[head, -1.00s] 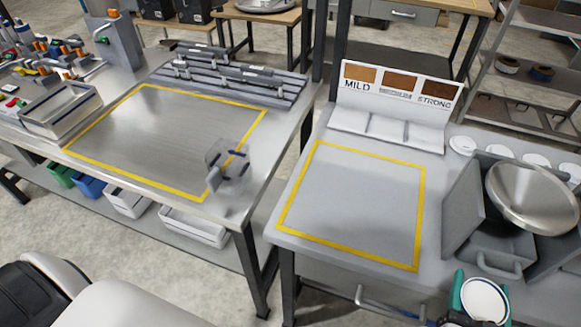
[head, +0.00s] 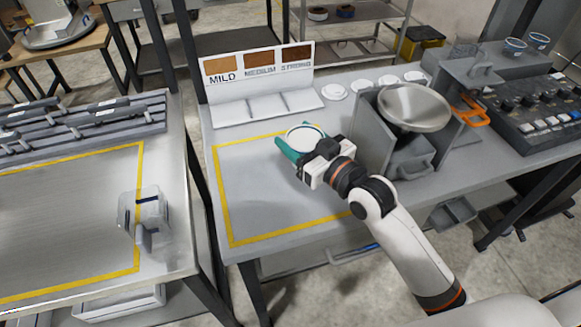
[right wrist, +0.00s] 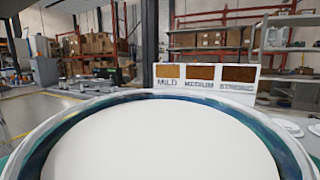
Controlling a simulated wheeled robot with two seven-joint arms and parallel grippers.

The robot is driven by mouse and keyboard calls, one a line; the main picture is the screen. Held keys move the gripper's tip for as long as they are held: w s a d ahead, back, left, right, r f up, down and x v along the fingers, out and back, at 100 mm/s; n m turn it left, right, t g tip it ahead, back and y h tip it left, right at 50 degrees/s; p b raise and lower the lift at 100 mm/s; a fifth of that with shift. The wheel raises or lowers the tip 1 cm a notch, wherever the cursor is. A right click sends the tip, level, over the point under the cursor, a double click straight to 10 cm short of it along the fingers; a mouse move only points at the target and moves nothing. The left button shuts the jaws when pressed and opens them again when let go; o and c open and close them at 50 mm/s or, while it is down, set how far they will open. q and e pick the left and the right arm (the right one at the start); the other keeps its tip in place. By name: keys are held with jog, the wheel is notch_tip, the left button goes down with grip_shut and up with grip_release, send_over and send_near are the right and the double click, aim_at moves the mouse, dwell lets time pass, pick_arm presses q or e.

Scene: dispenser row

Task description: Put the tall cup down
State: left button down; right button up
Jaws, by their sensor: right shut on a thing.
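The tall cup (head: 305,134) is in my right gripper (head: 300,152). In the head view I see its round white top with a dark rim. The teal fingers are shut on it, one on each side. It is over the back right part of the yellow-outlined area (head: 228,190) on the grey table. I cannot tell whether its base touches the table, as the gripper hides its lower part. In the right wrist view the cup's white round top and blue rim (right wrist: 165,140) fill the lower half. My left gripper is not in view.
Behind stands a MILD, MEDIUM, STRONG sign (head: 262,72) with sloped trays (head: 265,108). A grey dispenser with a round metal pan (head: 414,105) is close on the right. A clear container (head: 143,208) stands on the left table. The outlined area's front left is clear.

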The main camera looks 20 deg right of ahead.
notch_tip(320, 180, down, 4)
jog(key=shift+r, duration=0.2)
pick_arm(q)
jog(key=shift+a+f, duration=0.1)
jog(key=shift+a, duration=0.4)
pick_arm(e)
jog(key=shift+f, duration=1.8)
jog(key=shift+f, duration=0.15)
jog(key=o, duration=1.1)
